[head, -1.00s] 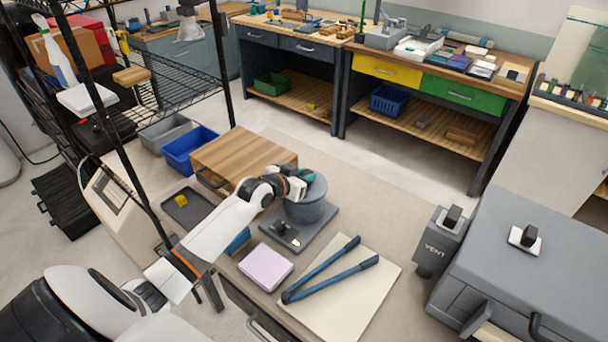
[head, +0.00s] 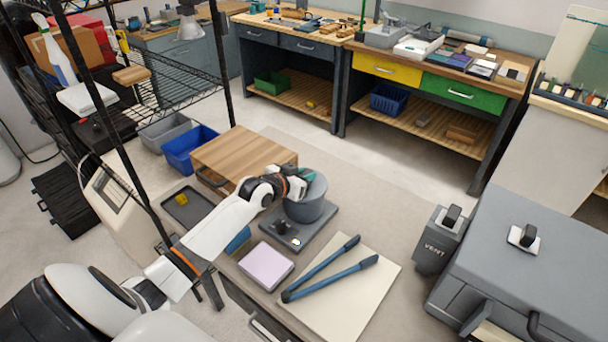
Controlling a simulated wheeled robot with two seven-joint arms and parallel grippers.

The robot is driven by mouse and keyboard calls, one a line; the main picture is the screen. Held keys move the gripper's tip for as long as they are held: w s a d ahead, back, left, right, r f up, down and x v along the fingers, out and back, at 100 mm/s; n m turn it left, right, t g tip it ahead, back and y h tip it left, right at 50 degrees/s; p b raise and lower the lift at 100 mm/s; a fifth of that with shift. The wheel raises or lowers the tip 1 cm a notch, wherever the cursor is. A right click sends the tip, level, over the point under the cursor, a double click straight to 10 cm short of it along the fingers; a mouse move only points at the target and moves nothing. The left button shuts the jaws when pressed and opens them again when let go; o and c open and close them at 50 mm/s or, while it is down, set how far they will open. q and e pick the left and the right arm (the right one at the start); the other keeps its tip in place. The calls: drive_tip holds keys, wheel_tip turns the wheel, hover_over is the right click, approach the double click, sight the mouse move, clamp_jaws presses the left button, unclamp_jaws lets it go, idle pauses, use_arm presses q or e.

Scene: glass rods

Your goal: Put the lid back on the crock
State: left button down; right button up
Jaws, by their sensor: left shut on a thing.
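The dark grey crock (head: 305,211) stands upright on a grey base plate (head: 318,238) on the bench, beside the wooden box. My left gripper (head: 302,180) is at the crock's top, reaching in from the left, and is shut. A grey round top that looks like the lid (head: 317,189) shows at the crock's mouth, beside the fingers. The gripper hides the grip point and part of the rim, so I cannot tell whether the lid is fully seated. A small teal patch shows at the fingers. My right gripper is out of view.
A wooden box (head: 243,155) stands behind left of the crock. A grey tray (head: 187,205) is at left, a grey VENT unit (head: 438,243) at right.

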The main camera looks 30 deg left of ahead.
use_arm(q)
drive_tip(key=shift+f+b, duration=0.35)
drive_tip(key=shift+f, duration=0.2)
drive_tip(key=c, duration=1.5)
unclamp_jaws()
drive_tip(key=shift+s, duration=0.1)
drive_tip(key=shift+s+r+p, duration=0.35)
drive_tip(key=shift+s+p, duration=0.1)
drive_tip(key=shift+p, duration=0.25)
drive_tip(key=p+v, duration=0.3)
drive_tip(key=v, duration=0.1)
drive_tip(key=shift+p, duration=0.3)
drive_tip(key=p+v, duration=0.4)
drive_tip(key=v, duration=0.2)
drive_tip(key=shift+f, duration=0.2)
